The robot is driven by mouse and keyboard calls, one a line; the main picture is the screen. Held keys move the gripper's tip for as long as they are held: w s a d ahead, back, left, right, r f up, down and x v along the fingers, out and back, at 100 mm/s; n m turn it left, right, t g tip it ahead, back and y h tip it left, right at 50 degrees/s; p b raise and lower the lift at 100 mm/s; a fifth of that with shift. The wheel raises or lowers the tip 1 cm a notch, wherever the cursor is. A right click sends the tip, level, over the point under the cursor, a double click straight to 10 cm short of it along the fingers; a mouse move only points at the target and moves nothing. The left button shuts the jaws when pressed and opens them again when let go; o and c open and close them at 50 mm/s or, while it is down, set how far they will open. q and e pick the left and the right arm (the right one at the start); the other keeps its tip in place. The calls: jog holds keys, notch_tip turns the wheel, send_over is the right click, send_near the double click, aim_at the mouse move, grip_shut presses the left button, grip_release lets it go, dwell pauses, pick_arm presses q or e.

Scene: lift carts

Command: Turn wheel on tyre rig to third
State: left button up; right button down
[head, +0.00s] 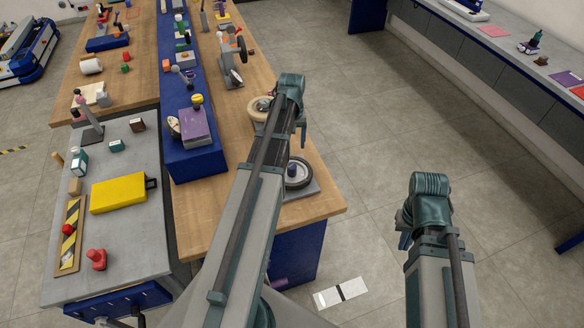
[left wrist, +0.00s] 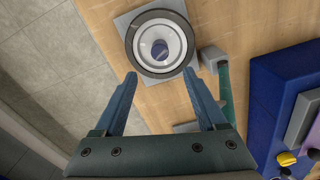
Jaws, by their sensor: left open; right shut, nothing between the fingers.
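The tyre rig shows in the left wrist view as a wheel (left wrist: 137,49) with a dark tyre, a pale rim and a blue-purple centre, lying flat on a grey square plate (left wrist: 126,19). In the head view, the dark wheel (head: 307,178) sits near the wooden bench's front right, partly hidden by my left arm. My left gripper (left wrist: 161,75) is open and empty, its fingertips pointing towards the wheel's near side and apart from it. It also shows in the head view (head: 302,128), mostly hidden by its wrist. My right gripper (head: 404,240) is shut and empty over the floor. No position marks are readable.
A tan round part (head: 258,115) stands beyond the wheel. A blue raised strip (head: 195,165) with a purple block (head: 196,128) runs along the wooden bench (head: 215,215). A grey cart (head: 140,240) with a yellow case (head: 118,194) stands left.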

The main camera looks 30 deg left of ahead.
aim_at(292, 166)
pick_arm(q)
notch_tip(292, 166, down, 12)
jog(key=b, duration=1)
jog(key=shift+r+b, duration=0.1)
jog(key=shift+b, duration=0.3)
jog(key=shift+r, duration=0.1)
grip_shut()
dwell(0.4)
